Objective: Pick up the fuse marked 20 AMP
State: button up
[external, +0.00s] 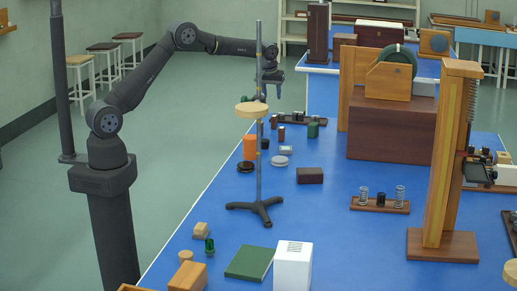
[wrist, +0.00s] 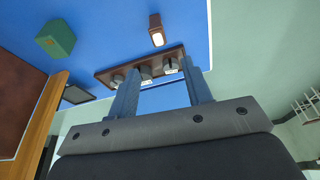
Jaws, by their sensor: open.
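No marking "20 AMP" can be read in either view. In the wrist view a dark wooden board (wrist: 104,75) carries several grey, round-ended pieces, some with small pale labels; which of them, if any, is the fuse I cannot tell. The board also shows at the back of the blue bench in the external view (external: 322,122). My gripper (external: 273,94) is open and empty, above the bench's far left part. In the wrist view its two fingers (wrist: 161,70) overlap the near side of the board and partly hide it.
A brown block with a white face (wrist: 156,25) and a green block (wrist: 56,38) lie near the board. A stand (external: 259,170) with a wooden disc rises from the bench. An orange cylinder (external: 250,147) and a large brown box (external: 390,130) are nearby.

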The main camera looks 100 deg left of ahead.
aim_at(274, 116)
jog(key=x, duration=0.8)
jog(key=shift+a+f, duration=0.15)
jog(key=shift+f, duration=0.25)
jog(key=shift+x, duration=2.65)
jog(key=shift+w, duration=0.15)
grip_shut()
